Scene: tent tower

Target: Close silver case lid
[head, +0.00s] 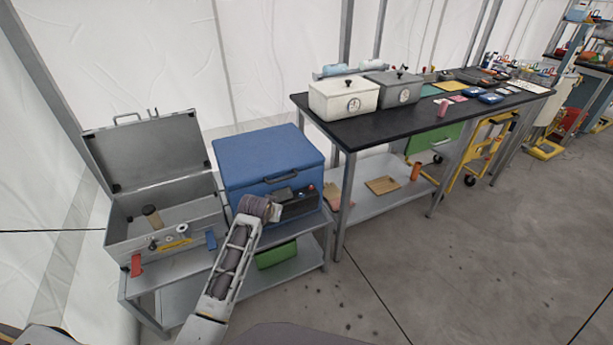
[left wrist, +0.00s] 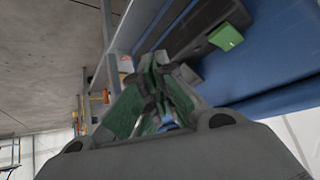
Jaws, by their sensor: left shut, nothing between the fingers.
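The silver case (head: 165,192) stands at the left end of a low metal bench with its lid (head: 148,152) raised and leaning back near the tent wall. A brown cylinder (head: 153,216) and a roll of white tape lie in or at its front. My left gripper (head: 284,194) is in front of the blue box, to the right of the case and apart from it. In the left wrist view its green-padded fingers (left wrist: 158,85) are together with nothing between them. My right gripper is out of view.
A blue box (head: 268,155) stands right beside the case. A red clip (head: 136,265) and a blue clip (head: 211,240) are at the case's front. A black-topped table (head: 430,115) with white and grey boxes stands to the right. Floor is clear in front.

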